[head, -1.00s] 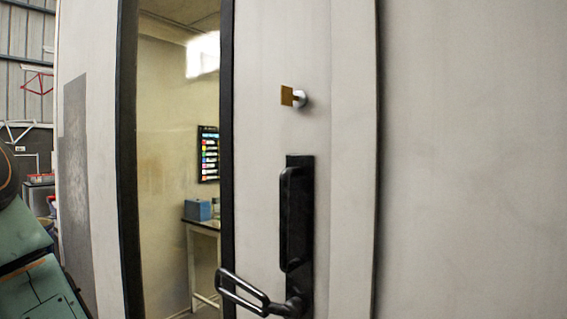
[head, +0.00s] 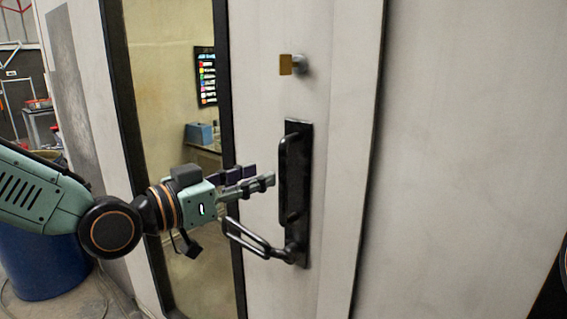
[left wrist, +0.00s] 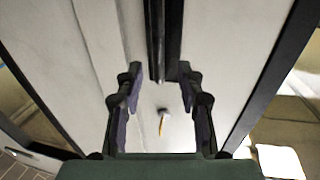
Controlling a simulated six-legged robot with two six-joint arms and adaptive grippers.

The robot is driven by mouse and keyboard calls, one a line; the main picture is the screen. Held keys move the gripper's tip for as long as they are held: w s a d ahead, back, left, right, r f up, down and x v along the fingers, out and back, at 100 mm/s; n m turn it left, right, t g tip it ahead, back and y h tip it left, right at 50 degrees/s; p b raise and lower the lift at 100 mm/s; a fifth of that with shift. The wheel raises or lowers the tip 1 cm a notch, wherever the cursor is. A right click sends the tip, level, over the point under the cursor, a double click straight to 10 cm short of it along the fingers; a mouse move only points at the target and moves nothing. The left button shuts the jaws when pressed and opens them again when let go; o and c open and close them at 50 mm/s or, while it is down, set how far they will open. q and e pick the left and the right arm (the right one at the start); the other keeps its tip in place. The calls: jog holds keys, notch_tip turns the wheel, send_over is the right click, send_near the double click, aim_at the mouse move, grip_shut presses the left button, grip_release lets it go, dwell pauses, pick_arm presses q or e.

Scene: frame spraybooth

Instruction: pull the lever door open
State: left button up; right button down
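The pale door (head: 345,110) carries a black upright plate (head: 305,150) with a vertical grab bar (head: 285,185). A black looped lever (head: 256,240) juts left from the plate's lower end, tilted slightly up. My left gripper (head: 268,178) reaches in from the left. In the head view its fingertips are just left of the grab bar and above the lever; contact cannot be told. In the left wrist view the gripper (left wrist: 158,72) is open, fingers apart, with the black handle (left wrist: 165,30) showing between them. The lever cannot be made out there. My right gripper is not in view.
A key with a brass tag (head: 286,65) sticks out above the plate. A dark-edged tall pane or opening (head: 150,90) left of it shows a room with a table and blue box (head: 200,133). A blue drum (head: 45,265) stands lower left.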

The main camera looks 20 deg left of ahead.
aim_at(279, 169)
pick_arm(q)
jog(key=shift+p+x, duration=0.45)
jog(key=shift+x, duration=3)
jog(key=shift+d, duration=0.2)
grip_shut()
